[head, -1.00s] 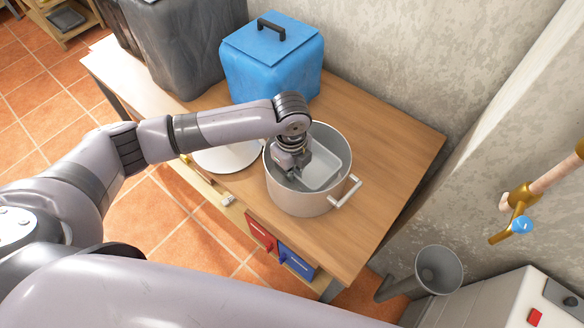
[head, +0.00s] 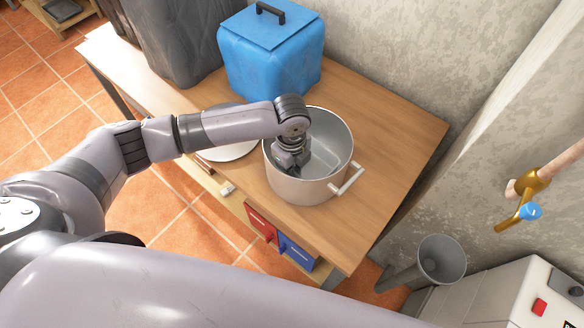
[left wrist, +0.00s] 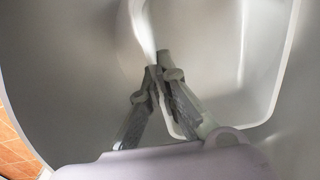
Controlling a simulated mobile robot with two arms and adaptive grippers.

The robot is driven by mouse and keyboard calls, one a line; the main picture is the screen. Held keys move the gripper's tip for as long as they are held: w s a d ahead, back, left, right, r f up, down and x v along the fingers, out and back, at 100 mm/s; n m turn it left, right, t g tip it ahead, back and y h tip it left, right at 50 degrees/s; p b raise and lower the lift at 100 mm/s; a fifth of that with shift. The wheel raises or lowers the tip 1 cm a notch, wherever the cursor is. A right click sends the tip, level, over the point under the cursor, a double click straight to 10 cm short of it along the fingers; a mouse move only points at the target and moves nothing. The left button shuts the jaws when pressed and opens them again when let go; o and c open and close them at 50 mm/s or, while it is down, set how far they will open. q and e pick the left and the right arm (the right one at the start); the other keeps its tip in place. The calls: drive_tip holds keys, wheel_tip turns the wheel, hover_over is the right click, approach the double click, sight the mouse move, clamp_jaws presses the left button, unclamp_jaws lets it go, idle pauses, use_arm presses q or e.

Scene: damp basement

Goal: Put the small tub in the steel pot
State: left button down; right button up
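The steel pot (head: 305,188) stands on the wooden table, with a handle on its right side. My left gripper (head: 292,165) points down inside the pot. In the left wrist view the pale small tub (left wrist: 225,65) lies within the pot's round wall (left wrist: 60,70). The left fingers (left wrist: 158,75) come together on the tub's near wall and appear shut on it. In the head view the tub is low in the pot and hard to make out behind the gripper. Whether it touches the pot's floor cannot be told. My right gripper is out of view.
A blue canister (head: 270,60) and a dark grey bag-like container (head: 172,40) stand behind the pot. A white plate (head: 228,152) is partly hidden under my left arm. The tabletop (head: 395,150) right of the pot is clear. A grey funnel (head: 440,260) stands beyond the table.

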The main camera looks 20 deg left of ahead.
use_arm(q)
drive_tip(key=shift+f, duration=0.25)
idle(0.4)
drive_tip(key=c, duration=1.7)
unclamp_jaws()
wheel_tip(320, 180, up, 17)
drive_tip(key=p, duration=1.8)
drive_tip(key=shift+r, duration=0.2)
